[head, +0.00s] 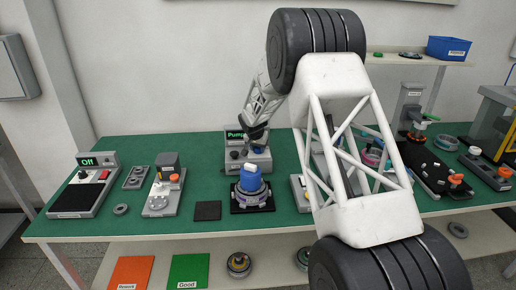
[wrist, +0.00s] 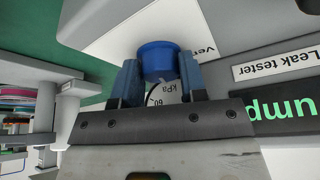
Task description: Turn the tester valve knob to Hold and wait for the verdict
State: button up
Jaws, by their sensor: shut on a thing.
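The leak tester (head: 258,163) stands at the back middle of the green bench, its green display (head: 235,134) reading "Pump". The display also shows upside down in the wrist view (wrist: 282,112), beside a "Leak tester" label (wrist: 275,66). My gripper (head: 252,140) reaches down to the tester's top. In the wrist view my gripper (wrist: 158,82) has its two fingers on either side of a blue round knob (wrist: 158,58) and is shut on it. A dial marked kPa (wrist: 165,93) shows between the fingers. A label by the knob is partly hidden.
A blue-topped part (head: 250,180) sits on a dark stand in front of the tester. A scale (head: 85,193) reading "Off" is at the left. My arm hides much of the right middle. Red (head: 131,272) and green (head: 189,271) mats lie on the lower shelf.

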aim_at(256, 156)
jog(key=shift+m, duration=0.4)
jog(key=o, duration=0.9)
jog(key=shift+r, duration=0.15)
jog(key=shift+v, duration=3.75)
jog(key=shift+a, duration=0.15)
